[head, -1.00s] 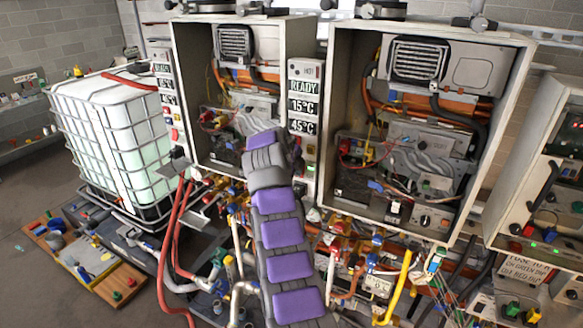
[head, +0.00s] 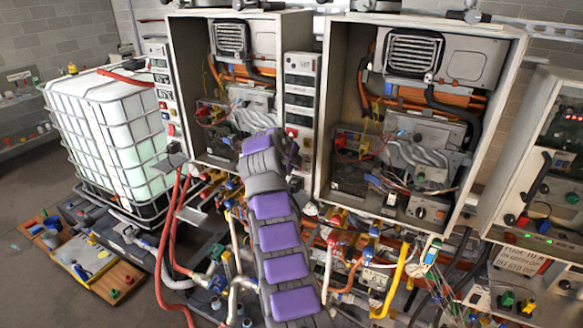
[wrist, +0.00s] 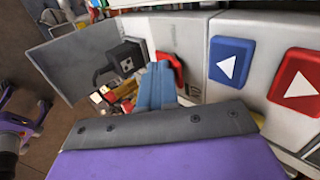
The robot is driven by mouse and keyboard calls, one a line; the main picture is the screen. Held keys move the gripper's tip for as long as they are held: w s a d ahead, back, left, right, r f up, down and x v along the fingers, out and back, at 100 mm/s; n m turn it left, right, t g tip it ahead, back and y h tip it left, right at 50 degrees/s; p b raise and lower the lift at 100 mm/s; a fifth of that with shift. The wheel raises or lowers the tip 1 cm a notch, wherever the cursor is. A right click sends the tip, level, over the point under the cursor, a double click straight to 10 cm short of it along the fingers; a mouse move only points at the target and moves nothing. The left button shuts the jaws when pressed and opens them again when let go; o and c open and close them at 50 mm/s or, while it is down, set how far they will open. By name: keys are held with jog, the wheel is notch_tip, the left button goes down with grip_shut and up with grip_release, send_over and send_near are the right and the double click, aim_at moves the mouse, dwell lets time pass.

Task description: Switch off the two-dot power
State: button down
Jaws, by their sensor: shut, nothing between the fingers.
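The narrow control panel (head: 299,95) between the two open heater cabinets has dark, blank display windows in the head view. In the wrist view the light panel carries a blue button (wrist: 229,61) and a red button (wrist: 297,88), each with a white triangle. A red switch part (wrist: 170,68) sits beside them on the panel. A black block (wrist: 124,62) with small pale marks stands left of it. My gripper (wrist: 158,72) is shut and empty, close to the red switch part; I cannot tell if it touches. In the head view my arm partly hides the panel's lower end.
Open heater cabinets stand left (head: 180,90) and right (head: 335,110) of the panel. A caged white tank (head: 110,130) is at the left. Pipes, valves and red hoses (head: 165,250) crowd the space below. Another open cabinet (head: 540,190) is at the far right.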

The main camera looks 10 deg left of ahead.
jog(key=shift+r, duration=0.2)
jog(key=shift+w+r+p, duration=0.15)
jog(key=shift+r+p, duration=0.65)
